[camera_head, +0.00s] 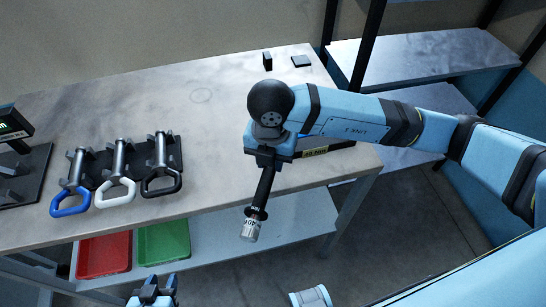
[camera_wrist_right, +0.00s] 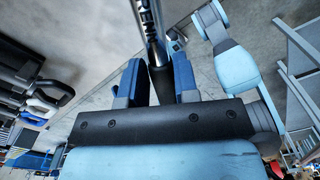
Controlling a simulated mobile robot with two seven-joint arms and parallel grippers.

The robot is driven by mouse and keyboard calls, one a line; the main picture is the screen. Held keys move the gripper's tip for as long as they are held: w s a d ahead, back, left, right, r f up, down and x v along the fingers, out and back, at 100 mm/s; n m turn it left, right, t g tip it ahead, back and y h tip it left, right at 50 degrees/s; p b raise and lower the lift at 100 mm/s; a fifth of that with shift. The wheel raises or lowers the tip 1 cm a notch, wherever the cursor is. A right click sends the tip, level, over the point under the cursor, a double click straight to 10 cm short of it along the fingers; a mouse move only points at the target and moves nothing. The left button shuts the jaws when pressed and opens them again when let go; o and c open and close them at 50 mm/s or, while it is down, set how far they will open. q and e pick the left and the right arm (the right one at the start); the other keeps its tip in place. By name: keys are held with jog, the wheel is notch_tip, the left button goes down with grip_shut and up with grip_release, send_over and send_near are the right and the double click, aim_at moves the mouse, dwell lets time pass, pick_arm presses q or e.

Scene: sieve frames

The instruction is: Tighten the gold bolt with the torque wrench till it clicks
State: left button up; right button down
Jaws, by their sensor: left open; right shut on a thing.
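My right gripper (camera_head: 268,160) is over the table's front right edge and shut on the torque wrench (camera_head: 265,190). The wrench's black grip and silver end with a scale hang down toward the front. The wrench's head end is hidden in the head view. My left gripper (camera_head: 153,290) is open and empty at the bottom edge, in front of the table. I cannot see the gold bolt; my right arm covers part of the table.
A rack (camera_head: 98,170) on the table (camera_head: 215,130) holds tools with blue, white and black handles. A dark device with a green display (camera_head: 14,124) stands at the left. A yellow-labelled block (camera_head: 316,152) is partly hidden by my arm. Red (camera_head: 104,255) and green (camera_head: 163,243) trays lie below.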

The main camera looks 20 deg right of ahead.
jog(key=shift+w+a+r+m, duration=0.1)
jog(key=shift+w+a+m, duration=0.15)
jog(key=shift+a+m, duration=0.15)
jog(key=shift+w+a, duration=0.1)
dwell(0.3)
jog(key=shift+w+a+m, duration=0.3)
jog(key=shift+a+m, duration=0.1)
jog(key=shift+m, duration=0.1)
jog(key=shift+w, duration=0.1)
jog(key=shift+w+a+m+p, duration=0.3)
jog(key=shift+w+a+m, duration=0.1)
jog(key=shift+a+m, duration=0.1)
jog(key=shift+w, duration=0.1)
dwell(0.6)
jog(key=shift+w+a+m, duration=0.35)
jog(key=shift+m, duration=0.15)
jog(key=shift+w, duration=0.1)
